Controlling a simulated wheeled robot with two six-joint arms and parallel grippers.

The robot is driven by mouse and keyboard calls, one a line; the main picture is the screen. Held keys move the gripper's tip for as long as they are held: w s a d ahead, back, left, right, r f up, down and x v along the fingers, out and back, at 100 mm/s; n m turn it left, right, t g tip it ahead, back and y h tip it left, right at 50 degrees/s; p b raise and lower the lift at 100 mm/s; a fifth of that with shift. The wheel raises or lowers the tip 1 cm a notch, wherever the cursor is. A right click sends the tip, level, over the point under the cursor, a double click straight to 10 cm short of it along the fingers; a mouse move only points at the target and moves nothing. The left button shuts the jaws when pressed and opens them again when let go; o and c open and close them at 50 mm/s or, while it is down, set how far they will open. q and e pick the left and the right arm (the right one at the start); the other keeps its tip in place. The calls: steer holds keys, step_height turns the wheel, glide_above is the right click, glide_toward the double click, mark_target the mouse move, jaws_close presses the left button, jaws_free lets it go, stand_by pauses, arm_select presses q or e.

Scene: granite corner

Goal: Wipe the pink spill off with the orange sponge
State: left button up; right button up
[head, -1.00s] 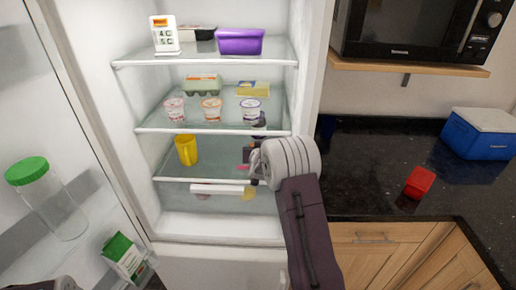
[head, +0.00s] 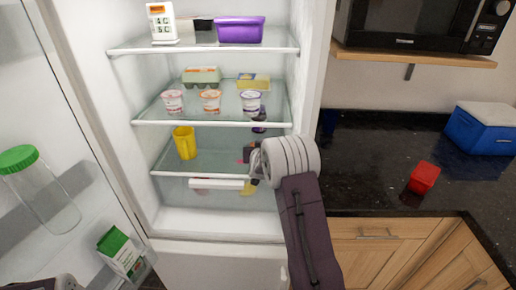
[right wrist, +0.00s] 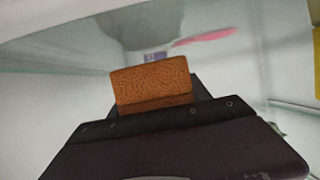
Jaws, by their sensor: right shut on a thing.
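The orange sponge (right wrist: 152,80) is held in my right gripper (right wrist: 155,106), at the middle of the right wrist view. In the head view my right gripper (head: 254,162) reaches into the fridge at the lower glass shelf, mostly hidden behind my wrist. The pink spill (right wrist: 205,37) shows as a flat streak beyond the sponge, slightly right, apart from it in the picture. In the head view only a small bit of pink (head: 239,161) shows, left of the gripper. Whether the sponge touches the shelf I cannot tell. My left gripper is not in view.
A yellow cup (head: 184,142) stands on the same shelf, left of my gripper. Several yogurt cups (head: 211,100) and an egg carton (head: 202,76) stand on the shelf above. The open fridge door (head: 60,150) is at left; a red container (head: 424,177) is on the counter.

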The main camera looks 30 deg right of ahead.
steer(key=shift+w, duration=0.1)
steer(key=shift+f+b, duration=0.7)
steer(key=shift+f, duration=0.15)
